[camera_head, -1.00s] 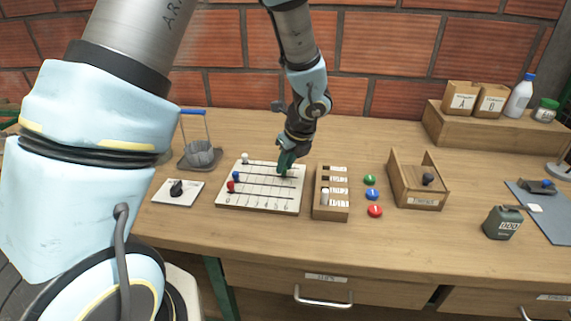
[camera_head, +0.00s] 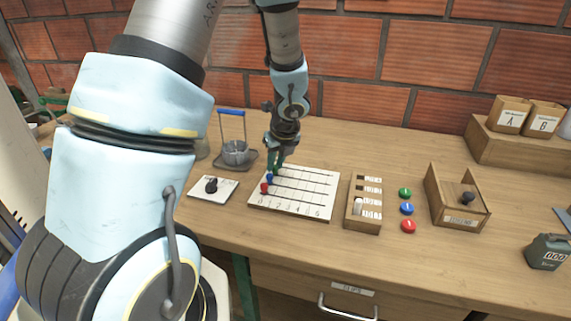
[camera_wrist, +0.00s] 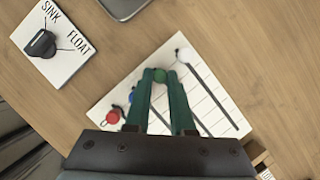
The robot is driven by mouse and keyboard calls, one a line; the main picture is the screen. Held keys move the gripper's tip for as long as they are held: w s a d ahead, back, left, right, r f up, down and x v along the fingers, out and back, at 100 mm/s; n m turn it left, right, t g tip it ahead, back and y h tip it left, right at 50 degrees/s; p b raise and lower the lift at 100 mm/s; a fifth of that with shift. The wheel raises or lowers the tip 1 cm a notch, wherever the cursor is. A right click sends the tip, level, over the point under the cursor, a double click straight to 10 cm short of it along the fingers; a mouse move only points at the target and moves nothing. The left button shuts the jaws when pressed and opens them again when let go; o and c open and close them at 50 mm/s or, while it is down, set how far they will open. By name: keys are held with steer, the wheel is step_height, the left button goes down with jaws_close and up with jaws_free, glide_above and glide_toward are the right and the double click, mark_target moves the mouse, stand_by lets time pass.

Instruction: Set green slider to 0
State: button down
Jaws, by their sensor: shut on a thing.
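The slider board (camera_head: 322,205) is a white panel with dark rails and numbers starting at 0 on the left along its front edge. My gripper (camera_head: 276,170) is over its left part, pointing down. In the wrist view, the green fingers (camera_wrist: 160,82) are shut on the green slider knob (camera_wrist: 159,74). This knob is roughly in line with the red knob (camera_wrist: 113,117), blue knob (camera_wrist: 131,97) and white knob (camera_wrist: 183,54), at the 0 end. In the head view, the red (camera_head: 264,188) and blue knobs (camera_head: 269,177) show; the green is hidden by my fingers.
A SINK/FLOAT card with a black knob (camera_head: 211,186) lies left of the board. A wooden switch box (camera_head: 364,204), coloured buttons (camera_head: 407,209) and a wooden box with a dark knob (camera_head: 457,207) are to the right.

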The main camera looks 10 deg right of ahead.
steer(key=shift+w+a, duration=0.1)
steer(key=shift+a, duration=0.1)
steer(key=c, duration=0.8)
jaws_free()
steer(key=shift+o, duration=0.2)
steer(key=p+v, duration=0.2)
steer(key=v, duration=0.8)
steer(key=shift+s+r, duration=0.2)
steer(key=shift+r, duration=0.15)
steer(key=s+a+n+g, duration=0.1)
steer(key=s+a+n, duration=0.3)
steer(key=a+n, duration=0.5)
steer(key=s+a+r+n+g+h, duration=0.1)
steer(key=s+a+n, duration=0.3)
steer(key=n, duration=1.8)
steer(key=a, duration=0.5)
steer(key=shift+s+a+r+n+g, duration=0.2)
steer(key=shift+a+r+n+g, duration=0.1)
steer(key=shift+a+n, duration=0.1)
